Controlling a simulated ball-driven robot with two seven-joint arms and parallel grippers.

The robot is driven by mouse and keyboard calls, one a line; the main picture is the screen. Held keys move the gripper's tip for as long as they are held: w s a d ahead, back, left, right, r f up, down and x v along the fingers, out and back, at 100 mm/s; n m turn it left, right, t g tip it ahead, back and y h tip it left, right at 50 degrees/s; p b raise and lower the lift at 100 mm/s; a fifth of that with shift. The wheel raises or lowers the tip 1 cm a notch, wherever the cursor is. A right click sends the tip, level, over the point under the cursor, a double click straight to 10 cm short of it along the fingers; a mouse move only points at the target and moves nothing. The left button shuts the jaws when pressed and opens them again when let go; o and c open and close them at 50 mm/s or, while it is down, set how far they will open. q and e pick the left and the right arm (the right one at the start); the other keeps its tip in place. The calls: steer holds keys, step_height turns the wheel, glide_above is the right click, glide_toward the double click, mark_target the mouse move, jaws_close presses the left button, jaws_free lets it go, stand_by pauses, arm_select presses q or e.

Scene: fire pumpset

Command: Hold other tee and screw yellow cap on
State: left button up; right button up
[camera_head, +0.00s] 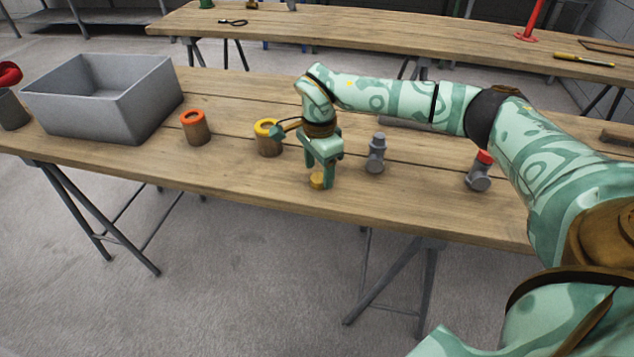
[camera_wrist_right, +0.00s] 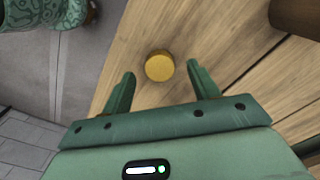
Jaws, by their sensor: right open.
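The yellow cap (camera_head: 317,181) lies on the table near its front edge. My right gripper (camera_head: 323,182) points down over it with its fingers open. In the right wrist view the cap (camera_wrist_right: 159,66) shows as a yellow disc just beyond and between the spread fingertips (camera_wrist_right: 161,92), with nothing gripped. A bare grey tee (camera_head: 376,155) stands upright to the right of the gripper. Another grey tee (camera_head: 479,175) with a red cap (camera_head: 485,156) on top stands further right. My left gripper is out of view.
A yellow-rimmed brown container (camera_head: 267,142) stands just left of the gripper, with an orange-rimmed one (camera_head: 196,132) further left. A large grey bin (camera_head: 130,112) stands at the left end of the table (camera_head: 230,185). A second table (camera_head: 370,35) is behind.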

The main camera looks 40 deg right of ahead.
step_height(320, 180, down, 2)
steer(key=shift+f, duration=0.1)
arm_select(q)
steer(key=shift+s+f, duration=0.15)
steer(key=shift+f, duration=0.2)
arm_select(e)
steer(key=c, duration=1)
steer(key=shift+c, duration=0.2)
steer(key=shift+r, duration=0.6)
step_height(320, 180, up, 2)
steer(key=shift+r+p, duration=0.25)
steer(key=shift+p, duration=0.6)
arm_select(q)
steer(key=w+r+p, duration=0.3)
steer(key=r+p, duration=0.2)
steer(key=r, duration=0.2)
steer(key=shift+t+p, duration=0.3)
steer(key=shift+p, duration=0.1)
arm_select(e)
steer(key=s+a+r, duration=0.9)
steer(key=s+a, duration=0.1)
steer(key=shift+r, duration=0.3)
